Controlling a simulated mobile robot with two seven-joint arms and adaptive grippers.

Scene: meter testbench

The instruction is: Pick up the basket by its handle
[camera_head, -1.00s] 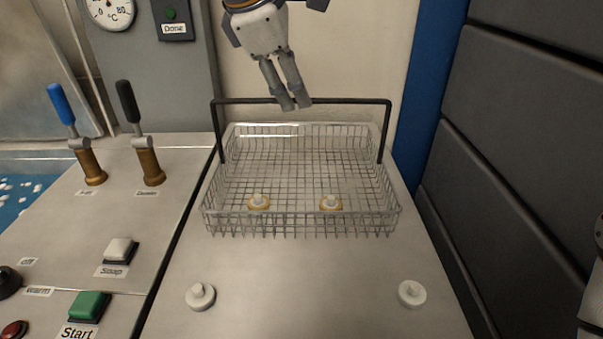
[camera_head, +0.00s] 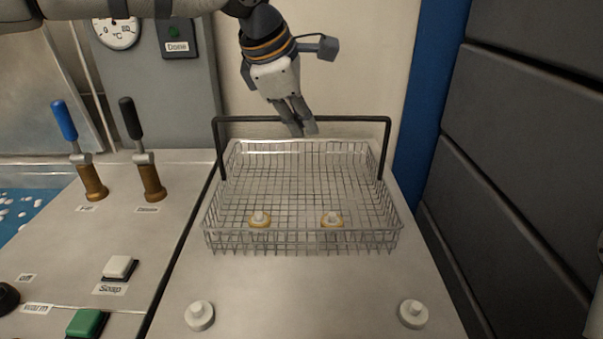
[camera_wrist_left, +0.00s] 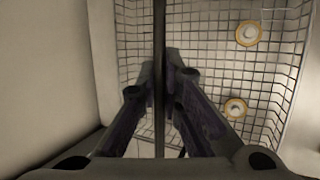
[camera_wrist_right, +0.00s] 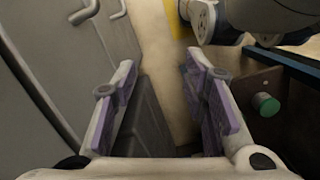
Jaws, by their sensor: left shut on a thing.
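The wire basket (camera_head: 300,180) rests on the metal counter with its black handle (camera_head: 350,119) upright across the back. My left gripper (camera_head: 304,131) is at about the middle of the handle bar, its fingers pointing down. In the left wrist view, the handle (camera_wrist_left: 159,40) runs between the left fingers (camera_wrist_left: 160,80), which are closed on it. My right gripper (camera_wrist_right: 162,75) shows in its own wrist view, with fingers apart and nothing between them. Two white pieces with tan rings (camera_head: 259,219) (camera_head: 332,220) are at the basket's front.
Two white knob-like pieces (camera_head: 199,315) (camera_head: 413,313) stand on the counter before the basket. Blue (camera_head: 64,120) and black (camera_head: 131,118) levers stand at left, with a Soap button (camera_head: 119,267). A blue post (camera_head: 425,110) and dark panels (camera_head: 530,150) bound the right.

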